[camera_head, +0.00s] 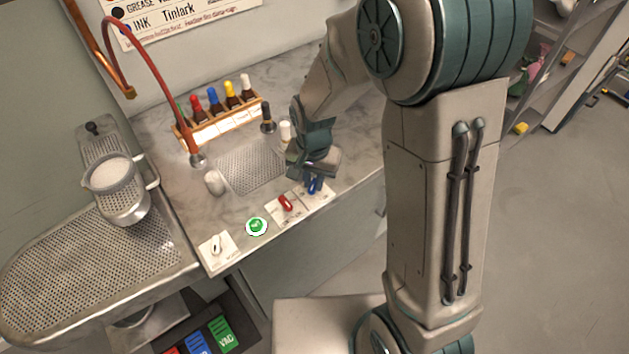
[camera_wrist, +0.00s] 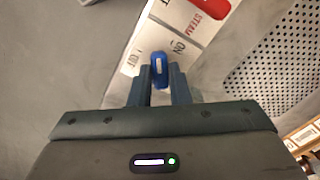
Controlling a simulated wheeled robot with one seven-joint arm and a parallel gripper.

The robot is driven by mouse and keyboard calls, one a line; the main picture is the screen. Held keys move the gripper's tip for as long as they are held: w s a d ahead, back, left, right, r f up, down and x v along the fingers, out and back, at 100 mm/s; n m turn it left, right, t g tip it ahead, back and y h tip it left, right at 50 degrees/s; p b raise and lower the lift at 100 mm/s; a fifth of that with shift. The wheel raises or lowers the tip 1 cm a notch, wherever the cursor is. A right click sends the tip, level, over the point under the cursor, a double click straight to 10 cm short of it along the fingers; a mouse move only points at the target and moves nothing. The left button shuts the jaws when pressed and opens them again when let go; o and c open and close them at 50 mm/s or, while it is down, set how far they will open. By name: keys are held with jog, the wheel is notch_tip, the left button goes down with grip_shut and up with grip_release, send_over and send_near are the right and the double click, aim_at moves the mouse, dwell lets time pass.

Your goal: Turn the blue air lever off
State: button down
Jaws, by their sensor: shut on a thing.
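In the head view the blue lever (camera_head: 315,186) shows at the counter's front edge, partly hidden under my gripper (camera_head: 314,178). Which setting the lever points to is hard to tell.
A perforated drain plate (camera_head: 250,168) and a bottle rack (camera_head: 222,122) are behind. A steel tray (camera_head: 90,265) is at left.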

aim_at(314, 183)
jog(key=n+b, duration=0.1)
jog(key=n, duration=0.4)
jog(key=shift+w+n, duration=0.15)
jog(key=shift+n, duration=0.15)
jog(key=n, duration=0.5)
jog(key=shift+r+b, duration=0.15)
jog(key=shift+b, duration=0.2)
jog(key=shift+n, duration=0.3)
jog(key=c, duration=1.4)
grip_release()
jog(key=shift+o, duration=0.2)
notch_tip(314, 183, up, 14)
